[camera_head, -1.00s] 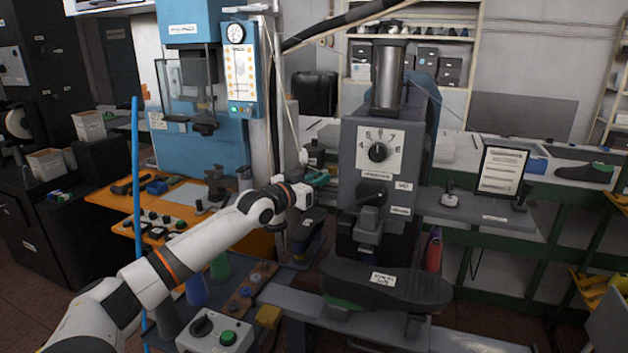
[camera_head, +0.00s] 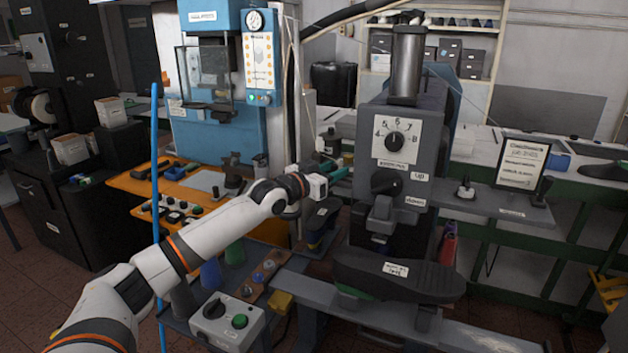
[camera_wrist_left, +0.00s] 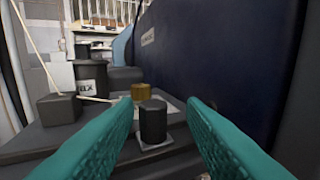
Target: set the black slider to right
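My left gripper (camera_head: 338,173) has teal fingers and reaches in beside the left flank of the grey dial machine (camera_head: 408,163). In the left wrist view the fingers (camera_wrist_left: 163,130) are apart, with nothing held. A short upright black knob (camera_wrist_left: 152,122) stands on a dark plate just beyond and between the fingertips. It looks like the black slider, though its track is not clear. A brass-coloured block (camera_wrist_left: 140,91) sits just behind it. My right gripper is out of view.
A large dark blue machine wall (camera_wrist_left: 215,65) rises close on the right in the wrist view. A dark block (camera_wrist_left: 58,108) stands at left on the plate. In the head view a blue pole (camera_head: 156,200) and a control box (camera_head: 228,321) stand near my left arm.

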